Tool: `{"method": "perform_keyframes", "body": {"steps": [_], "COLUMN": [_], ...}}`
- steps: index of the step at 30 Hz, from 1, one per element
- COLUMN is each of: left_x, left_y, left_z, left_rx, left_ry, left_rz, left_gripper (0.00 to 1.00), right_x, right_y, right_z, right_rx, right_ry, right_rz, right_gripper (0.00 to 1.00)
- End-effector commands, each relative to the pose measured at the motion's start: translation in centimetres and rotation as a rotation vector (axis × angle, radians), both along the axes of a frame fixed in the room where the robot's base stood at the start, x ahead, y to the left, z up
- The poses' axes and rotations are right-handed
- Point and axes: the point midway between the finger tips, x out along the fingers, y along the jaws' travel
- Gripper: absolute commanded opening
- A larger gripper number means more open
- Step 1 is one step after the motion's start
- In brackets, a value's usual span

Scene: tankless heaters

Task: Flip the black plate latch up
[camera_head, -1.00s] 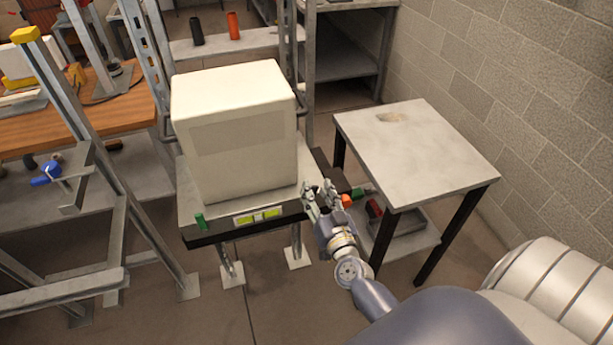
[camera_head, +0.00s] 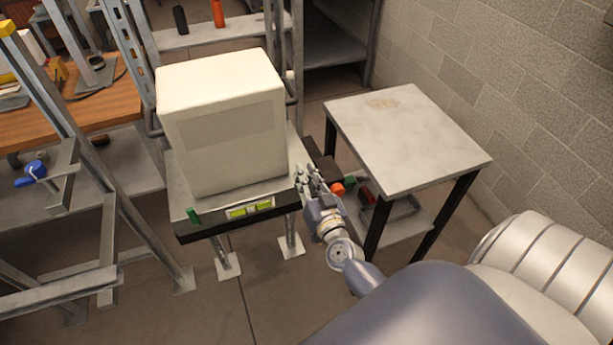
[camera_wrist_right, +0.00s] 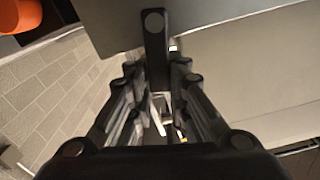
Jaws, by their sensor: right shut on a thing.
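My right gripper (camera_head: 308,180) is at the front right corner of the bench under the white box heater (camera_head: 222,125). In the head view the latch is hidden by the gripper or too small to tell. My left gripper is not in view.
An orange knob (camera_head: 337,189) and a green part (camera_head: 350,181) sit just right of my gripper. A grey side table (camera_head: 410,135) stands close on the right. The black-edged bench (camera_head: 215,229) carries yellow-green labels and a green part (camera_head: 193,216). A block wall (camera_head: 500,90) bounds the right.

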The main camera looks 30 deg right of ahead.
Motion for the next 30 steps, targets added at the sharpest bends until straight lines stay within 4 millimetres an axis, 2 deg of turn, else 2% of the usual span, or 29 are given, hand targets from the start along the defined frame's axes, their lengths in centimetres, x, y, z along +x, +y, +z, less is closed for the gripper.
{"method": "perform_keyframes", "body": {"steps": [3,9,21,22,24,30], "left_x": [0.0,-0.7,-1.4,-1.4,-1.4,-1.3], "left_y": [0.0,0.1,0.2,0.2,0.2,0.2], "left_z": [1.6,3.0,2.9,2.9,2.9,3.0], "left_rx": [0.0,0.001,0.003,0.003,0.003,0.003], "left_ry": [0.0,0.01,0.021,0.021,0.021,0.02], "left_rz": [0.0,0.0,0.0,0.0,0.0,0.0], "left_gripper": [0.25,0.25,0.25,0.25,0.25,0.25], "right_x": [-0.1,0.0,0.0,0.0,0.0,0.1], "right_y": [0.7,1.4,1.7,1.7,1.6,1.5], "right_z": [0.0,-0.3,-0.8,-0.8,-0.7,-0.4], "right_rx": [-0.069,-0.2,-0.24,-0.24,-0.241,-0.241], "right_ry": [0.032,0.067,0.078,0.078,0.077,0.071], "right_rz": [0.005,0.006,0.009,0.009,0.008,0.005], "right_gripper": [0.0,0.0,0.0,0.2,0.36,0.37]}}
